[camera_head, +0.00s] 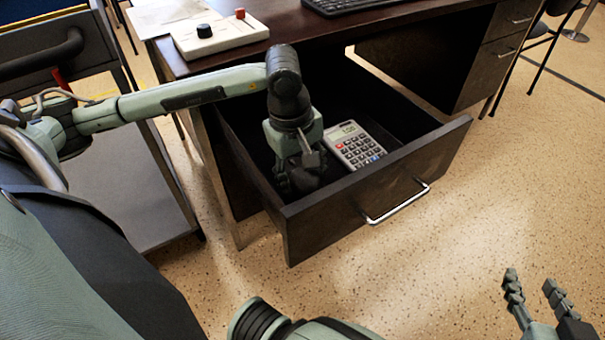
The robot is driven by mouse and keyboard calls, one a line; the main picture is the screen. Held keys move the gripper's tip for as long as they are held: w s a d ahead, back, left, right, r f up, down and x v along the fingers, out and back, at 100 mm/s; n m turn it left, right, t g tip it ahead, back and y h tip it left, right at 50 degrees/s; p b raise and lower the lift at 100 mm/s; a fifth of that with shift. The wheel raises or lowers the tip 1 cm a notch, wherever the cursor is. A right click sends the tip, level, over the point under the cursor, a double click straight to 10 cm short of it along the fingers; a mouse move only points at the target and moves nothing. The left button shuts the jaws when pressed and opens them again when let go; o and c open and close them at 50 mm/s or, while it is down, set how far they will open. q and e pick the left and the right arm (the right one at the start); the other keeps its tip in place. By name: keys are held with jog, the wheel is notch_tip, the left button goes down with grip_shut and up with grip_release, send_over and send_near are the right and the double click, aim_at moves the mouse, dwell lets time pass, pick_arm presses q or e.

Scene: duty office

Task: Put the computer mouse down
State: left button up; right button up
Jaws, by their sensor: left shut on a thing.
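My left gripper (301,178) points down inside the open desk drawer (365,190), at its left end. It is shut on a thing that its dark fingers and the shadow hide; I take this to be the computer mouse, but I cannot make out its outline. I cannot tell whether the held thing touches the drawer floor. A grey calculator (355,146) lies in the drawer just right of my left gripper. My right gripper (533,290) is at the bottom right over the floor, fingers spread, open and empty.
The dark desk (330,32) carries a white control box (220,36) with black and red knobs, papers and a keyboard (355,5). The drawer front has a metal handle (397,204). A grey cart (138,190) stands at left.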

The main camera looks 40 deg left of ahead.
pick_arm(q)
jog(key=shift+f, duration=0.1)
pick_arm(e)
jog(key=shift+w+a+r+t, duration=0.2)
jog(key=shift+a+r+t, duration=0.1)
jog(key=shift+a+r, duration=0.1)
pick_arm(q)
jog(key=o, duration=1.2)
pick_arm(e)
jog(key=shift+r, duration=0.15)
